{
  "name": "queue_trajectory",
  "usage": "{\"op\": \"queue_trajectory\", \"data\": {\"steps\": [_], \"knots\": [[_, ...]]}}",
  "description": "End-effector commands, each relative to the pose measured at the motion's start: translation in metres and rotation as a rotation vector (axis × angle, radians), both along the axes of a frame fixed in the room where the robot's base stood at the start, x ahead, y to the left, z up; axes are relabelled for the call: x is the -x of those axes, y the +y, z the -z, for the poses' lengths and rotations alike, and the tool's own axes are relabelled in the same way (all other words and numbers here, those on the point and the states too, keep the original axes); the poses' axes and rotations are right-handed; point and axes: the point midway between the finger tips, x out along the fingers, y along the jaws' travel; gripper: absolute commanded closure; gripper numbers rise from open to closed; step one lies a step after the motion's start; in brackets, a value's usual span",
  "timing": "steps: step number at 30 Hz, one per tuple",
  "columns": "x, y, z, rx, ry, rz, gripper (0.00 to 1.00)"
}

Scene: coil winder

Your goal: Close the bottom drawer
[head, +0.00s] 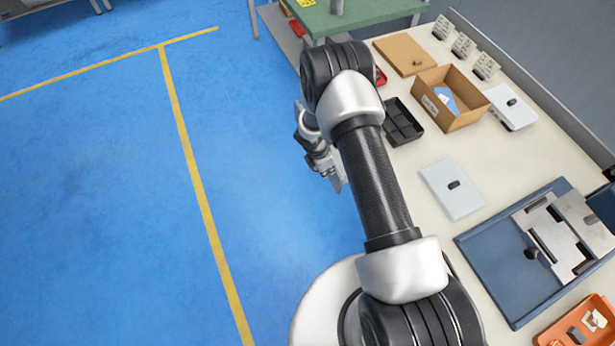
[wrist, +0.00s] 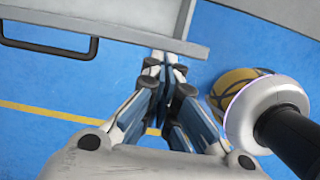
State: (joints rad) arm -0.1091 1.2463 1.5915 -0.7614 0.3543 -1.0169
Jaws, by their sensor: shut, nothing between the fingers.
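A pale grey drawer (wrist: 130,38) is at the top left of the wrist view. It stands pulled out, with part of its inside and its right side wall showing. A black bar handle (wrist: 48,46) is on its front. My gripper (wrist: 165,62) is shut and empty, its fingertips close to the drawer front near its right end. I cannot tell whether they touch it. In the head view my gripper (head: 338,182) hangs low beside the workbench's left edge. The drawer does not show there, so I cannot tell its level.
The workbench (head: 415,160) on the right carries a cardboard box (head: 462,118), a black tray (head: 402,130), a blue tray with metal plates (head: 490,265) and an orange bin (head: 560,332). A green table (head: 360,18) stands behind. The blue floor (head: 100,200) on the left is clear.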

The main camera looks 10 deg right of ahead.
Motion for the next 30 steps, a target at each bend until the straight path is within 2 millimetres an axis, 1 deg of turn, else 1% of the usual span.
{"op": "queue_trajectory", "data": {"steps": [1,6,12,18,30], "knots": [[-0.003,-0.012,0.000,0.000,0.000,0.006,1.00],[-0.011,-0.040,0.000,0.000,0.000,0.003,1.00],[-0.017,-0.058,0.000,0.000,0.000,0.001,1.00],[-0.019,-0.063,0.000,0.000,-0.001,-0.001,1.00],[-0.019,-0.062,0.000,0.000,-0.001,-0.001,1.00]]}}
